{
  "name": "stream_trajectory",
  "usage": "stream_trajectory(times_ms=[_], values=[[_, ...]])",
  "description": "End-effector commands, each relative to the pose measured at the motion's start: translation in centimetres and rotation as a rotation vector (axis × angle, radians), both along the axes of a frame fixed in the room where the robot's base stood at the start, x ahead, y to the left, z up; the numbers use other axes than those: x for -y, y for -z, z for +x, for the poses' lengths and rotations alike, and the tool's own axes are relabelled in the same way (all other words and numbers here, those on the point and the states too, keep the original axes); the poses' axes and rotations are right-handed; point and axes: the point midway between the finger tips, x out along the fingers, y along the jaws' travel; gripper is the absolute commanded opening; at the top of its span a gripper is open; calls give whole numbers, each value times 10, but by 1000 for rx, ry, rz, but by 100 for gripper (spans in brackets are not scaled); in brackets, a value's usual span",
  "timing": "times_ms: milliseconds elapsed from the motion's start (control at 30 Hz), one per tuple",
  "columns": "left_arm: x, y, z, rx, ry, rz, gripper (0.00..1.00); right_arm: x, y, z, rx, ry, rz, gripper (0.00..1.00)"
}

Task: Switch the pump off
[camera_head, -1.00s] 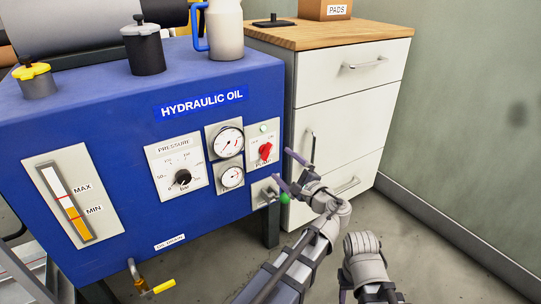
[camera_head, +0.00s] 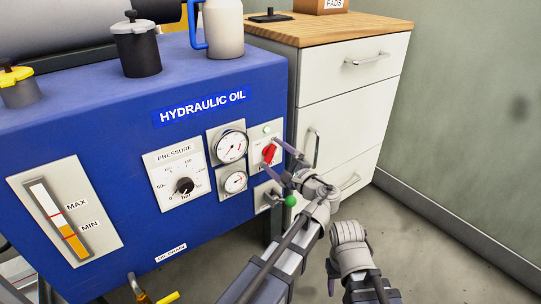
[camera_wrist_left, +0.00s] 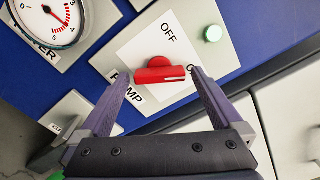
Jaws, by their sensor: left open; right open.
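The red pump knob (camera_head: 269,153) sits on a pale plate at the right end of the blue hydraulic unit's front. In the left wrist view the red knob (camera_wrist_left: 158,71) has a white line on its bar, pointing right toward a second label starting with O, partly hidden by a finger. The OFF label (camera_wrist_left: 168,33) is above the knob. My left gripper (camera_head: 272,158) is open, its fingertips on either side of the knob; contact is not clear. My right gripper (camera_head: 333,284) is low in the head view, away from the panel, only partly visible.
A pale green lamp (camera_head: 267,129) is above the knob. A green-ended lever (camera_head: 290,201) is just below the left gripper. Gauges (camera_head: 230,145) and the pressure dial (camera_head: 184,186) are to the left. A white cabinet (camera_head: 345,120) stands close on the right. Floor is free at right.

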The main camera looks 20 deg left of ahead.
Motion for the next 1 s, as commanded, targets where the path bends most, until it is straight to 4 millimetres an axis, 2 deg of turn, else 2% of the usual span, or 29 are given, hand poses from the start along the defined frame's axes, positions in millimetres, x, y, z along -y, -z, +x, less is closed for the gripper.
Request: stream_trajectory(times_ms=[67, 767, 1000], values=[[0, 0, 0, 0, 0, 0, 100, 0, 0, 0, 0, 0, 0, 50], [0, 0, 0, -1, -1, -1, 21, 0, 0, 0, 0, 0, 0, 50], [0, 0, 0, 16, 0, -14, 19, 0, 0, 0, 0, 0, 0, 50]])
